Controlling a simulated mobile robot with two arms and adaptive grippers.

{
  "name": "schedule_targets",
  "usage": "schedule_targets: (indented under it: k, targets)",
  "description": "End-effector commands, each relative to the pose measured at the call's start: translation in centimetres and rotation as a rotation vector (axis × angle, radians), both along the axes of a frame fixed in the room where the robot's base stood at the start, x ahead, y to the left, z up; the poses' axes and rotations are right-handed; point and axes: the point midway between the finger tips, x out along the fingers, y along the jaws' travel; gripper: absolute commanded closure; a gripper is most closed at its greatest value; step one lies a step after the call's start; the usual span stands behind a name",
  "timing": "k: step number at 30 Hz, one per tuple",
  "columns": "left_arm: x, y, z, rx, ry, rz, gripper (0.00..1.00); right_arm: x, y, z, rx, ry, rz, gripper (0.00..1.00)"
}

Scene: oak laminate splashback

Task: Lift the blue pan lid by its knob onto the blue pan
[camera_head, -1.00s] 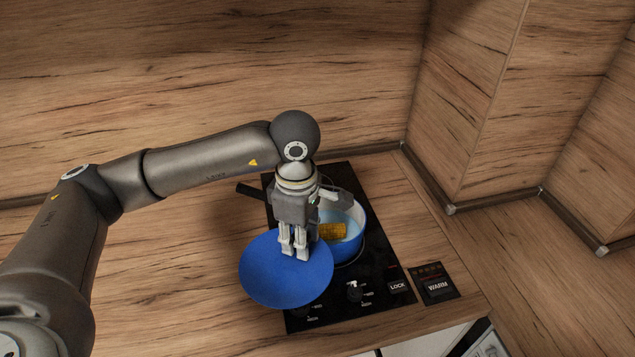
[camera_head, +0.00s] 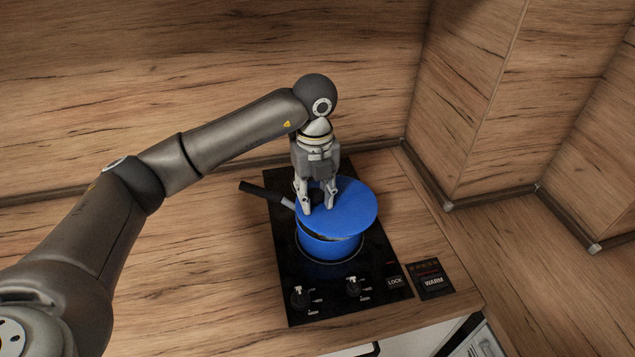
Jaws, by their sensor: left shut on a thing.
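The blue pan (camera_head: 328,247) stands on the black hob, its dark handle (camera_head: 262,193) pointing to the upper left. The round blue lid (camera_head: 357,207) is over the pan's mouth and hides nearly all of the inside. It sits off towards the right, and a narrow gap shows at the pan's front left rim. I cannot tell whether the lid touches the rim. My left gripper (camera_head: 318,206) points down at the lid, shut on its knob, which is mostly hidden between the fingers. My right gripper is out of view.
The black hob (camera_head: 290,275) has knobs (camera_head: 353,287) along its front and a WARM panel (camera_head: 431,281) at its right. The wooden counter (camera_head: 200,265) is clear to the left. Wooden walls close off the back and right.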

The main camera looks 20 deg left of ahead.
Motion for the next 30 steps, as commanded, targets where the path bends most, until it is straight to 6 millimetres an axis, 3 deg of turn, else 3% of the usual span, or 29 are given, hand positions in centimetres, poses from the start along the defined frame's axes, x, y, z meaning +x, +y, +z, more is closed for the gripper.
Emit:
schedule_targets:
  k: [6,12,20,30]
  targets:
    - [1.2,0.1,0.5,-0.001,0.000,0.422,0.98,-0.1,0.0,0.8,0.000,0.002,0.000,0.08]
    - [1.7,0.1,0.6,-0.002,0.000,0.640,0.98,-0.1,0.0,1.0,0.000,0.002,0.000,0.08]
    - [1.8,0.2,0.0,-0.001,0.000,0.693,0.98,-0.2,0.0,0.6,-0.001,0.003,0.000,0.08]
    - [1.8,0.2,-2.8,0.001,0.000,0.690,0.98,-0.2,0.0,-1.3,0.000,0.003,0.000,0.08]
